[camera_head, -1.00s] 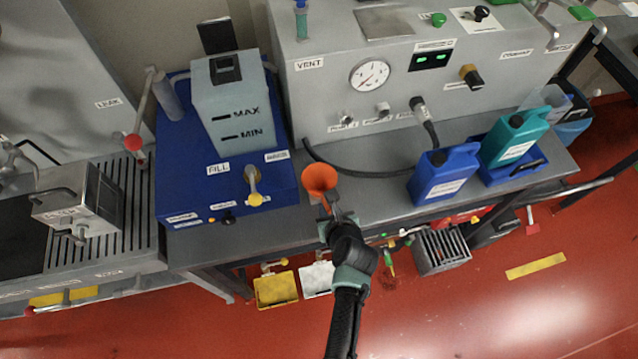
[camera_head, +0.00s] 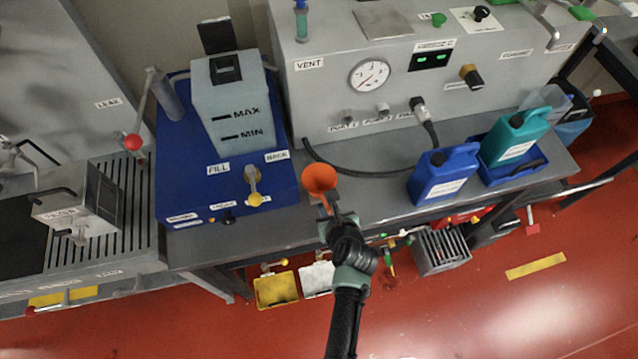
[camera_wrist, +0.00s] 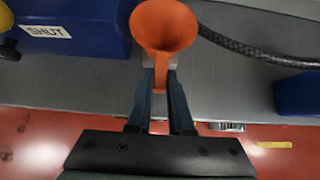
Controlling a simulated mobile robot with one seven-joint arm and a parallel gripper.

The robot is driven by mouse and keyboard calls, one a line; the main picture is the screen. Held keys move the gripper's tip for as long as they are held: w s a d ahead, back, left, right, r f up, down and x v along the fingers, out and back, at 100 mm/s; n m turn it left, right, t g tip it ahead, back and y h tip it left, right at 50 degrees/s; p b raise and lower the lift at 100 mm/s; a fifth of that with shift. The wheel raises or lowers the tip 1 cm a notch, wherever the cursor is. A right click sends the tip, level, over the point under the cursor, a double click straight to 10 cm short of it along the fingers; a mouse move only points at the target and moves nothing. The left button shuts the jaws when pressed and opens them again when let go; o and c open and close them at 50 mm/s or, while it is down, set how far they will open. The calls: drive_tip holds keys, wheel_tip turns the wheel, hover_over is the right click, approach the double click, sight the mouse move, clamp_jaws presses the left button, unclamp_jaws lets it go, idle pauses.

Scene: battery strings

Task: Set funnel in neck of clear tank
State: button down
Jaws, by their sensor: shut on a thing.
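The orange funnel (camera_head: 320,178) is held by my gripper (camera_head: 328,214), with its wide mouth facing up. In the wrist view the funnel (camera_wrist: 164,26) sits at the ends of the two fingers (camera_wrist: 160,84), which are shut on its lower part. The clear tank (camera_head: 232,105), marked MAX and MIN, stands on the blue base to the left and behind the funnel. The tank has a dark square neck opening (camera_head: 225,68) on top, with a dark lid standing up behind it. The funnel is well apart from the tank.
A yellow-handled valve (camera_head: 254,190) sits on the blue base (camera_head: 180,150) left of the funnel. A black hose (camera_head: 375,174) lies on the bench behind it. A blue jug (camera_head: 443,175) and a teal jug (camera_head: 514,137) stand to the right. The grey panel with a gauge (camera_head: 369,75) rises behind.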

idle(0.4)
drive_tip(key=shift+r+p, duration=2.05)
drive_tip(key=shift+p, duration=0.35)
drive_tip(key=shift+f, duration=0.1)
